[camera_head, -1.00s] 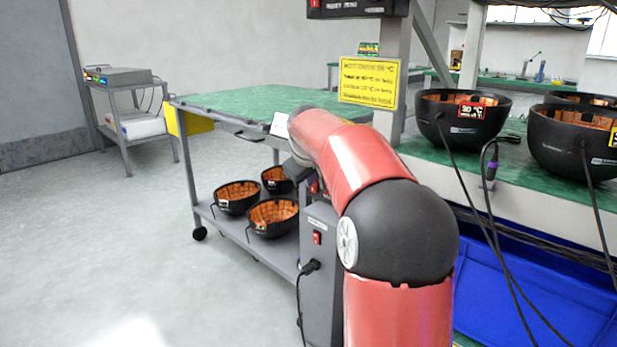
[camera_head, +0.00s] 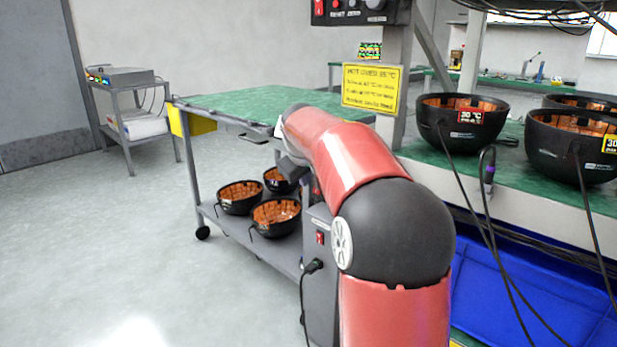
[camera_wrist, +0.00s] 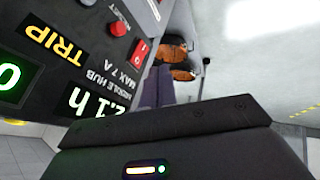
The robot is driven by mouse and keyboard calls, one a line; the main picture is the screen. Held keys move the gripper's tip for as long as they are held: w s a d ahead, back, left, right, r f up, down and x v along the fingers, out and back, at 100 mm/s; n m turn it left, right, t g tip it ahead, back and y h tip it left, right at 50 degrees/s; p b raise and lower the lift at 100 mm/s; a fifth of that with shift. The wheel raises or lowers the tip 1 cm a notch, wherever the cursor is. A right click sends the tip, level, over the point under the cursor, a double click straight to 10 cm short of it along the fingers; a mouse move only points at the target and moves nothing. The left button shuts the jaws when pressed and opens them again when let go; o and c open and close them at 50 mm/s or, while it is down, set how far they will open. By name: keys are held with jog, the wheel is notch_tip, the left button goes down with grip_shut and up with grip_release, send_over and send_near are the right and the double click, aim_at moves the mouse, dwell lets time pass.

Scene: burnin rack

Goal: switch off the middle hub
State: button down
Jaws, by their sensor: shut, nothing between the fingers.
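The dark panel labelled MIDDLE HUB (camera_wrist: 92,62) fills the upper left of the wrist view, its text upside down. A red rocker switch (camera_wrist: 140,50) sits at its right edge beside the label. Which way the rocker is tipped is too small to tell. A red reset button (camera_wrist: 117,28) and a lit TRIP sign (camera_wrist: 55,42) are near it. My gripper (camera_wrist: 165,122) is the dark block across the bottom of the wrist view, shut and empty, close to the panel. Any contact with the switch cannot be made out. In the head view my red arm hides the gripper.
A green-topped trolley (camera_head: 230,102) carries several black bowls with orange insides on its lower shelf. A grey box (camera_head: 320,265) with a red switch and a plugged cable stands beside my arm. Heated bowls (camera_head: 462,122) and hanging cables are at the right. The left floor is clear.

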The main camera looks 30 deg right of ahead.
jog(key=p+v, duration=0.1)
jog(key=v, duration=0.9)
jog(key=shift+d+r, duration=0.3)
jog(key=shift+r, duration=0.1)
jog(key=s+a+f+y+p, duration=0.1)
jog(key=s+a+f, duration=0.2)
jog(key=s+a, duration=0.85)
jog(key=s+a+f+m+y, duration=0.1)
jog(key=s+a+f, duration=0.1)
jog(key=s+f, duration=0.4)
jog(key=s+a+f+m+y, duration=0.1)
jog(key=s+a+f, duration=0.2)
jog(key=s+f, duration=0.4)
jog(key=s, duration=0.5)
jog(key=shift+s+g+p, duration=0.2)
jog(key=shift+g+p, duration=0.2)
jog(key=shift+d, duration=0.1)
